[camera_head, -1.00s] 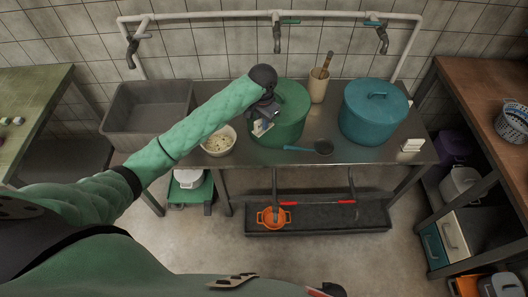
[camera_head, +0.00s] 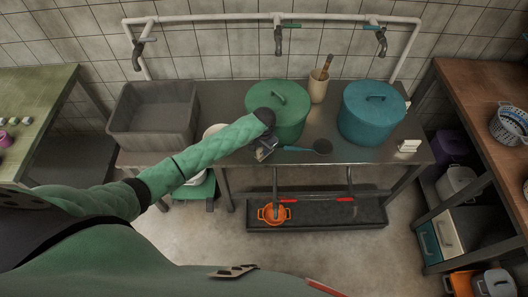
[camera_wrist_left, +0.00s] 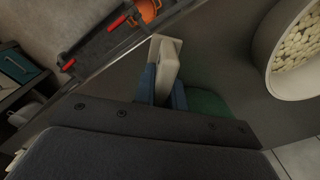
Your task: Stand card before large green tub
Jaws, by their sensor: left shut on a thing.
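The large green tub (camera_head: 284,104) stands lidded at the middle of the steel table, with a handle on its lid. My left gripper (camera_head: 264,152) is in front of it, near the table's front edge. In the left wrist view the gripper (camera_wrist_left: 164,88) is shut on a pale cream card (camera_wrist_left: 167,62), which sticks out past the blue fingertips. The card is mostly hidden in the head view, and I cannot tell whether it touches the table. A green surface (camera_wrist_left: 207,102) shows beside the fingers. My right gripper is not in view.
A ladle (camera_head: 320,147) lies right of my gripper. A bowl of pale pieces (camera_wrist_left: 295,52) stands to the left, mostly behind my arm. A blue tub (camera_head: 372,115), another pale card (camera_head: 409,146), a wooden holder (camera_head: 318,88) and a grey basin (camera_head: 152,118) are also on the table.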

